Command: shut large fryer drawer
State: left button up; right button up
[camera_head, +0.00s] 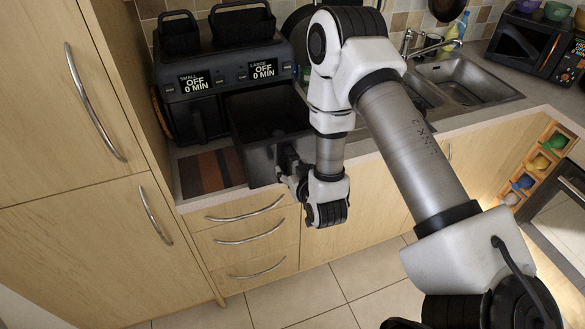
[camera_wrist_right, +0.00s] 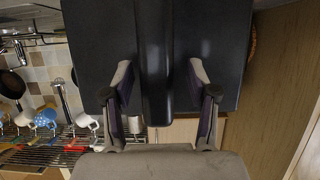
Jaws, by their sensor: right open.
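The black double air fryer (camera_head: 225,70) stands on the counter against the tiled wall. Its large fryer drawer (camera_head: 262,115) is pulled out towards me below the label reading LARGE OFF 0 MIN, and its inside shows. In the right wrist view the dark drawer front (camera_wrist_right: 215,45) fills the upper middle, with its bar handle (camera_wrist_right: 155,60) running down the centre. My right gripper (camera_head: 285,162) is at the drawer front. It is open, with one finger on each side of the handle (camera_wrist_right: 162,80) and gaps to both. My left gripper is not in view.
The small drawer (camera_head: 195,120) beside it looks shut. A striped mat (camera_head: 212,172) lies on the counter in front. A tall wooden cabinet (camera_head: 75,150) stands close on the left. A sink (camera_head: 455,78) is to the right. Several mugs (camera_wrist_right: 45,118) hang at the left of the wrist view.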

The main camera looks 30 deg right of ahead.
jog(key=shift+w+d+f, duration=0.15)
jog(key=shift+d+f, duration=0.05)
jog(key=shift+d, duration=0.15)
jog(key=c, duration=1)
jog(key=shift+a+r, duration=0.1)
jog(key=shift+a, duration=0.15)
grip_shut()
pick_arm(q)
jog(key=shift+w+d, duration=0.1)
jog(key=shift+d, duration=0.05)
pick_arm(e)
jog(key=shift+d, duration=0.1)
